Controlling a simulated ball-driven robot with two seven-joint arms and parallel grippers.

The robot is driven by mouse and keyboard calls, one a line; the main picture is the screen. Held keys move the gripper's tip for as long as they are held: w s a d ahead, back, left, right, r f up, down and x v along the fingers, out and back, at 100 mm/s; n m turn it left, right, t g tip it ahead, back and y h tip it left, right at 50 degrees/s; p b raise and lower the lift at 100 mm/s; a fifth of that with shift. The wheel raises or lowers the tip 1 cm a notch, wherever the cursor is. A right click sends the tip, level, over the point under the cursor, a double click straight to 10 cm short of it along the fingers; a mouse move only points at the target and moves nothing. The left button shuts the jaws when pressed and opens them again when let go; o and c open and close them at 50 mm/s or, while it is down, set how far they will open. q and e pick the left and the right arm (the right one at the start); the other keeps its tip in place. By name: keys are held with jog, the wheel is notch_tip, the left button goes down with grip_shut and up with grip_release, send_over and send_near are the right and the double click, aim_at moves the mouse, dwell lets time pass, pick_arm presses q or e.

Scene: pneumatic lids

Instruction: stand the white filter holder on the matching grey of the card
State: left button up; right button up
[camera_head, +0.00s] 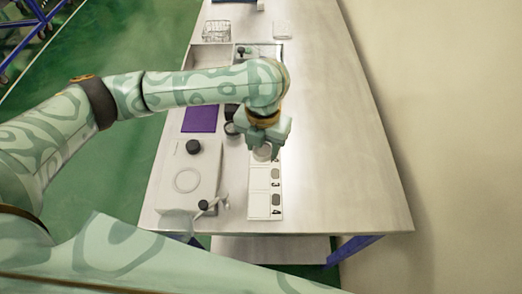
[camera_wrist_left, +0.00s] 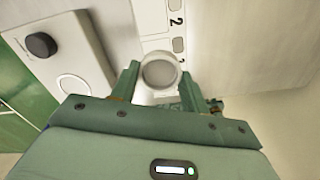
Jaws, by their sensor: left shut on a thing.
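The white filter holder (camera_wrist_left: 158,72) is a round white ring with a greyish middle. My left gripper (camera_wrist_left: 158,84) is shut on it, one finger on each side. In the head view the holder (camera_head: 262,154) shows just below the left gripper (camera_head: 266,146), over the upper part of the card. The white card (camera_head: 257,201) has grey patches with numbers 2, 3 and 4 beside them; its top end is hidden by my arm. In the wrist view the card (camera_wrist_left: 150,17) lies beyond the holder. I cannot tell the holder's height above it. My right gripper is not in view.
A white device (camera_head: 178,206) with a black knob (camera_head: 193,147) stands left of the card. A purple mat (camera_head: 201,119) lies above it, with dark round things beside my wrist. A wire basket (camera_head: 216,30) stands at the far end. The table's right side is clear.

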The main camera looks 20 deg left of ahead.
pick_arm(q)
jog(key=w+f, duration=0.1)
jog(key=f, duration=0.1)
jog(key=w+a+f+b, duration=0.1)
jog(key=w, duration=0.1)
jog(key=w+a+f+b, duration=0.1)
jog(key=f, duration=0.1)
jog(key=shift+w+f, duration=0.3)
jog(key=shift+f, duration=0.05)
jog(key=f, duration=0.1)
jog(key=f+b, duration=0.2)
jog(key=shift+w+a+f, duration=0.15)
jog(key=shift+w+f, duration=0.15)
jog(key=shift+f, duration=0.1)
jog(key=shift+r, duration=0.1)
jog(key=o, duration=1)
jog(key=shift+c, duration=0.2)
